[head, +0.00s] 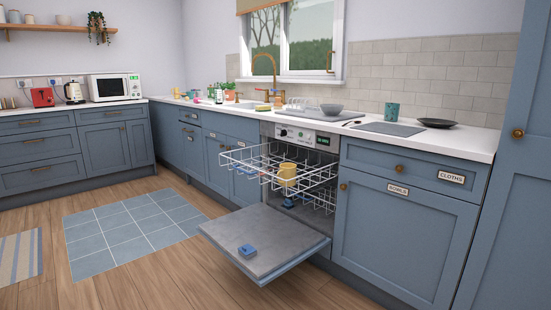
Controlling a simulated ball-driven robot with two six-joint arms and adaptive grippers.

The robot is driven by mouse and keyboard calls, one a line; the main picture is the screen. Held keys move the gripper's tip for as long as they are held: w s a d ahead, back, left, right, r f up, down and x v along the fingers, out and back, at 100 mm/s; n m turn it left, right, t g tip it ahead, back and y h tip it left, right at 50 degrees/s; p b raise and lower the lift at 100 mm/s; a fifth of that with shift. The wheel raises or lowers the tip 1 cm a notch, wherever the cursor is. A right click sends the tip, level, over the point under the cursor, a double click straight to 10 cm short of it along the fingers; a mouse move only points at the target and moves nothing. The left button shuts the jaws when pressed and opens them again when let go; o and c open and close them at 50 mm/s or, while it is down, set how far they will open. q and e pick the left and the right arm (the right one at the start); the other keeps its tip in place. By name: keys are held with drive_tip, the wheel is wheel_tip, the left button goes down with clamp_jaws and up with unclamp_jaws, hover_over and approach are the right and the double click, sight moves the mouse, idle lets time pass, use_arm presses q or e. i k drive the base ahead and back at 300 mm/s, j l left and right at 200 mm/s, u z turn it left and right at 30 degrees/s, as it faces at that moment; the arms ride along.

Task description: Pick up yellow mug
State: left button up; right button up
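The yellow mug (287,174) sits in the pulled-out upper rack (262,163) of the open dishwasher, towards the middle of the white wire basket. It looks upside down, but it is too small to be sure. No gripper touches it. Neither of my grippers shows in the head view.
The wooden floor in front is clear, with a blue tiled mat (130,225) at left.

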sight(288, 170)
drive_tip(key=i+l+u, duration=0.15)
drive_tip(key=u, duration=1.1)
drive_tip(key=i+l+u, duration=0.1)
drive_tip(key=l+u, duration=0.3)
drive_tip(key=l, duration=0.2)
drive_tip(key=l+u, duration=0.4)
drive_tip(key=l, duration=0.25)
drive_tip(key=l+u, duration=0.45)
drive_tip(key=l, duration=0.2)
